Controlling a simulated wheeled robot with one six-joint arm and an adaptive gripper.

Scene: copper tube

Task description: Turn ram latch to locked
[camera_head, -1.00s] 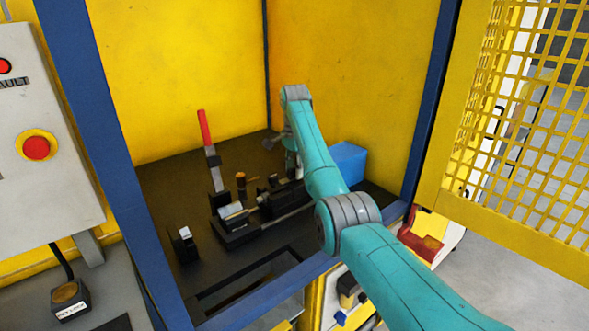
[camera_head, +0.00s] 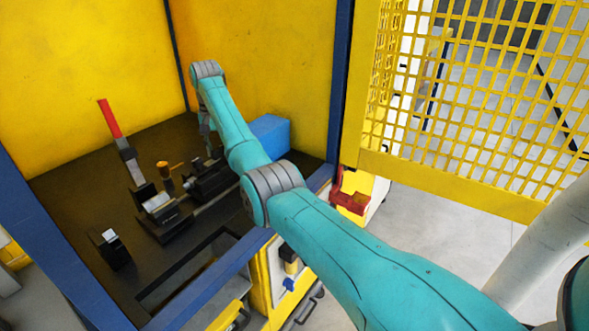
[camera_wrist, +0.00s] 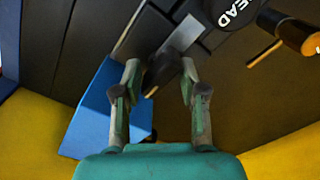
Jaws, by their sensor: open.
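My gripper (camera_wrist: 160,66) is open in the wrist view, its two fingers apart. A dark rounded knob (camera_wrist: 162,70) shows between the fingertips; I cannot tell whether they touch it. It may be the ram latch, but no label confirms this. In the head view, the black fixture (camera_head: 172,221) with a small orange-topped post (camera_head: 164,168) stands on the dark bench. My arm reaches over its far right end and hides much of that end and my gripper. The latch's position cannot be read.
A red-handled lever (camera_head: 109,118) rises left of the fixture. A blue box (camera_head: 270,135) stands behind my arm, and beside my left finger in the wrist view (camera_wrist: 88,110). A black disc lettered "EAD" (camera_wrist: 232,12) is near the top. Blue posts and yellow walls enclose the bench.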

